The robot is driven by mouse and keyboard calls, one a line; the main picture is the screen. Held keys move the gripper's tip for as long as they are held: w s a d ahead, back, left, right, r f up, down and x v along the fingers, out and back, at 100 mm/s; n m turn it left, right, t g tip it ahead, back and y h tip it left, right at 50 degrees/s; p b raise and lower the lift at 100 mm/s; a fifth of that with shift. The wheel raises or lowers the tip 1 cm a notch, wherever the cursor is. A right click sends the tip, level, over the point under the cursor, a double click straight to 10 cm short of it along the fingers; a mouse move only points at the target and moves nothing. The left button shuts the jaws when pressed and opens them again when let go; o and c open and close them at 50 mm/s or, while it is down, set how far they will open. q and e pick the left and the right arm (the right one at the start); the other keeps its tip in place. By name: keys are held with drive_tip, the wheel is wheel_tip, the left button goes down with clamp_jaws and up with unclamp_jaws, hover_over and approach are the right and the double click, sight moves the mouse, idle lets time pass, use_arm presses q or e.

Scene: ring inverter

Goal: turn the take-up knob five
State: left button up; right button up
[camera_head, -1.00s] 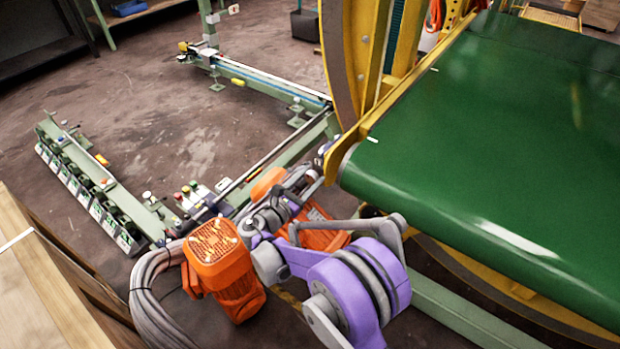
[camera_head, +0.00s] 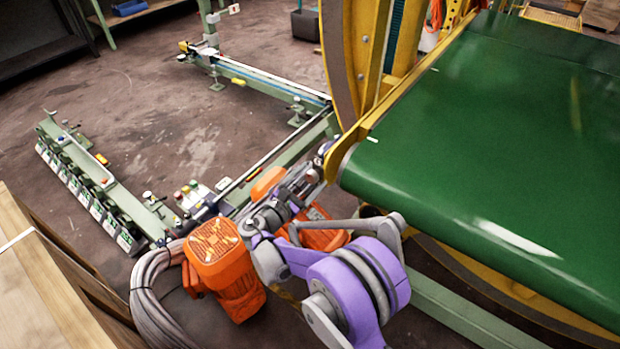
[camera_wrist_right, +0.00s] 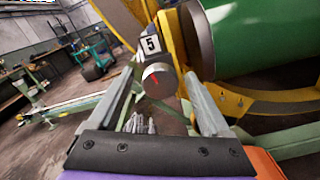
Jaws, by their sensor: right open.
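In the right wrist view the take-up knob (camera_wrist_right: 160,79), a round silver-grey cap with a small red mark, sits just below a white label with a black 5 (camera_wrist_right: 150,44). My right gripper (camera_wrist_right: 158,74) is open, with one finger on each side of the knob. Gaps seem to show between the fingers and the knob; I cannot tell how deep the knob sits between them. In the head view my right gripper (camera_head: 320,163) reaches the near left corner of the green belt, and the knob is too small to make out there. My left gripper is not in view.
The green belt (camera_head: 480,150) and its yellow side frame (camera_head: 400,95) lie right of the gripper. A large yellow wheel (camera_head: 340,60) stands behind. Green rails (camera_head: 270,83) and a row of green units (camera_head: 90,185) stand left. Open floor (camera_head: 160,110) lies between them.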

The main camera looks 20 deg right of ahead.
drive_tip(key=shift+a, duration=0.1)
drive_tip(key=p+v, duration=0.1)
drive_tip(key=v, duration=0.9)
drive_tip(key=shift+s+a, duration=0.2)
drive_tip(key=shift+s, duration=0.05)
